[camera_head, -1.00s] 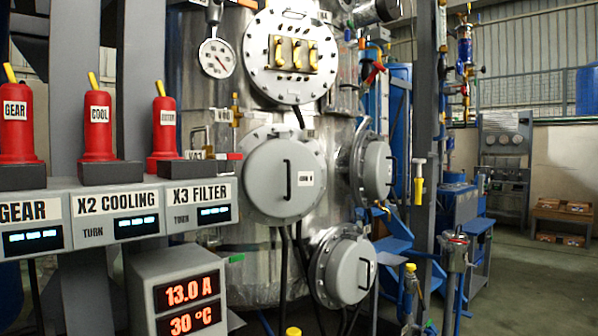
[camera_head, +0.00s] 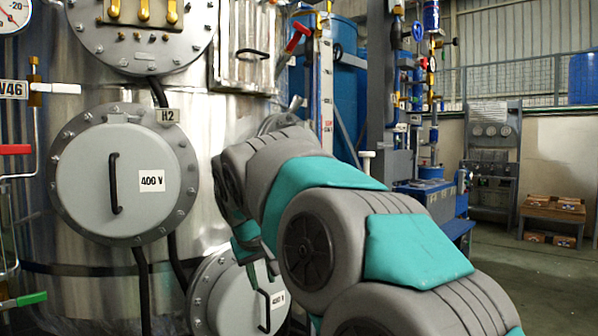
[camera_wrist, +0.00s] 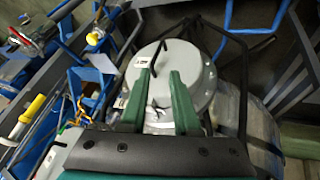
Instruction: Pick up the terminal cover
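A round grey terminal cover (camera_head: 228,295) with a black bar handle (camera_head: 264,312) and a white label sits low on the steel vessel in the head view, partly hidden by my arm. A round grey cover (camera_wrist: 204,66) with a dark handle (camera_wrist: 165,55) lies ahead of my fingers in the wrist view. My gripper (camera_wrist: 160,72) is open, its two green fingers apart with nothing held between them. In the head view my gripper (camera_head: 261,272) is beside the low cover, near its handle; contact cannot be told. Another closed cover (camera_head: 92,180), labelled 400 V, is higher left.
The steel vessel (camera_head: 205,125) fills the left. Black cables (camera_head: 143,285) hang below the upper cover. A valve with a red handle (camera_head: 15,150) is at far left. Blue equipment (camera_head: 460,215) stands behind my arm. Open floor (camera_head: 545,285) shows at right.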

